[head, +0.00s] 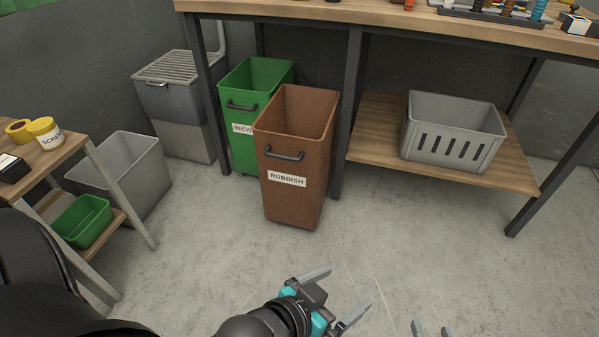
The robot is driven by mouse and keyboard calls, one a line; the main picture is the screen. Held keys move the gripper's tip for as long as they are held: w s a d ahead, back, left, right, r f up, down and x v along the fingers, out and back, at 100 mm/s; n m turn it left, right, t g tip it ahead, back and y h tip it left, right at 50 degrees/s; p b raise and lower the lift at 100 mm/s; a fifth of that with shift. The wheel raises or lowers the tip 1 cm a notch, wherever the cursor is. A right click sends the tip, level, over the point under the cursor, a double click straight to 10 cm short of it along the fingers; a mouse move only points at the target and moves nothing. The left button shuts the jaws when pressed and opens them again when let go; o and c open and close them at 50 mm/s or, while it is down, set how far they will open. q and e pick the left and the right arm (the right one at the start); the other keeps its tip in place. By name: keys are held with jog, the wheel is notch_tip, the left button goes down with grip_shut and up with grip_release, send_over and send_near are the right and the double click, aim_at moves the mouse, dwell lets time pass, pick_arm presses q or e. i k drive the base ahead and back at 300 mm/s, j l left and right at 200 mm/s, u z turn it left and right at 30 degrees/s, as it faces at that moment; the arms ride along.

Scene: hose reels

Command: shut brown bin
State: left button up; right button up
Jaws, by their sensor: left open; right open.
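The brown bin (289,199) has an open top, a dark handle and a "RUBBISH" label on its front. It stands upright on the floor, its front further forward than the green bin (243,155) beside it. Its right side is close to a dark leg of the workbench. My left gripper (348,288) is open and empty, in front of the brown bin and below it in the picture, apart from it. My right gripper (431,326) is open at the bottom edge, further right; only its fingertips show.
The workbench (420,32) has a lower shelf (378,133) holding a grey slotted crate (453,134). A grey bin (140,165) and a small wooden shelf unit (75,145) stand at left. A grey grated unit (180,100) is behind. The floor before the brown bin is clear.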

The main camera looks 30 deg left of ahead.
aim_at(295, 134)
jog(key=i+j+u, duration=0.25)
jog(key=i+j, duration=0.15)
jog(key=i+j+u, duration=0.25)
jog(key=i+j, duration=0.1)
jog(key=i, duration=0.05)
